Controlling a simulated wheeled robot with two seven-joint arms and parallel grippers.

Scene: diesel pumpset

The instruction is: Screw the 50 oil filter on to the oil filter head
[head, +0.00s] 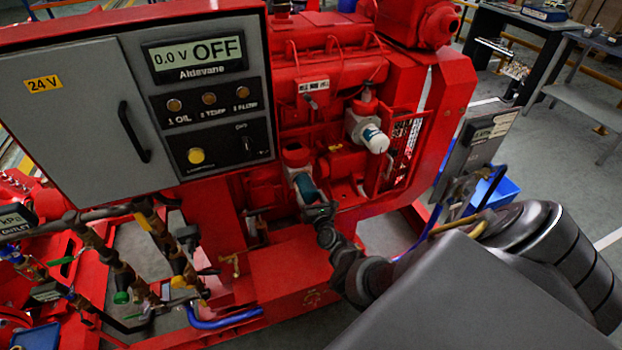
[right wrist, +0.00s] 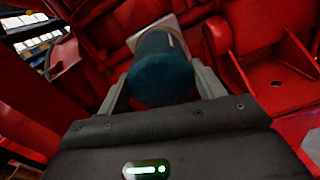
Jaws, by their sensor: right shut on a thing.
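A dark teal oil filter (head: 307,187) sits at the lower front of the red engine, tilted, just under a pale grey collar below a red fitting (head: 296,156), which I take as the oil filter head. My right gripper (head: 316,208) is shut on the filter from below and in front. In the right wrist view the filter's round end (right wrist: 160,80) lies between both fingers, with a pale plate (right wrist: 155,30) behind it. Whether the threads are engaged is hidden. My left gripper is not in view.
A white and blue canister (head: 375,139) hangs on the engine, up and right of the held filter. A grey control panel (head: 75,115) stands at left. Pipes with valves (head: 125,275) are at lower left. A red frame post (head: 440,130) stands right of the canister.

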